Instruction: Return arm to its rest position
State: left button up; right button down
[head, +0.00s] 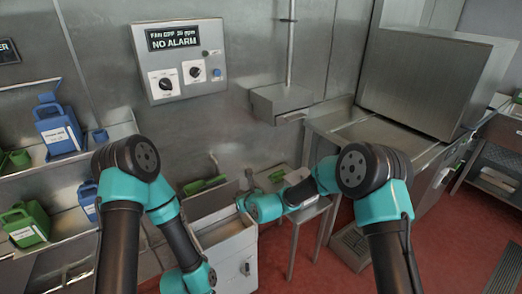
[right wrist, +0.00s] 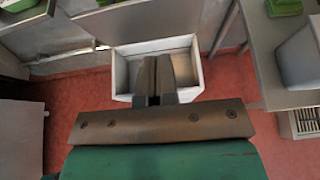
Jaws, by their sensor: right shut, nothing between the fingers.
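My right gripper (right wrist: 155,82) is shut and empty in the right wrist view. Its fingers are over an open-topped pale metal box (right wrist: 122,75). In the head view my right arm reaches from the right toward the middle; its fingertips cannot be made out there. My left arm is folded at the left of the head view and runs down to the bottom edge. My left gripper does not show.
A control panel (head: 180,62) is on the back wall. Shelves at left hold blue jugs (head: 58,125) and green jugs (head: 24,224). A large steel machine (head: 425,80) is at right. Red floor (head: 450,250) is open at lower right.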

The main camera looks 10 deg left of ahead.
jog(key=s+d+f+n+g+h, duration=0.1)
jog(key=s+d+f+n+g, duration=0.35)
jog(key=s+d+f, duration=0.35)
jog(key=s+d+f+n+g+h, duration=0.1)
jog(key=s+d+f+n+g, duration=0.2)
jog(key=s+d+f+n, duration=0.55)
jog(key=s+d+f+n+h, duration=0.1)
jog(key=s+d+f+n, duration=0.1)
jog(key=s+d+n, duration=0.4)
jog(key=s+d+f+n+g+h, duration=0.1)
jog(key=s+d+n, duration=0.6)
jog(key=d, duration=0.9)
jog(key=shift+s+d+f, duration=0.2)
jog(key=shift+s+f, duration=0.15)
jog(key=shift+s, duration=1.1)
jog(key=shift+g, duration=0.25)
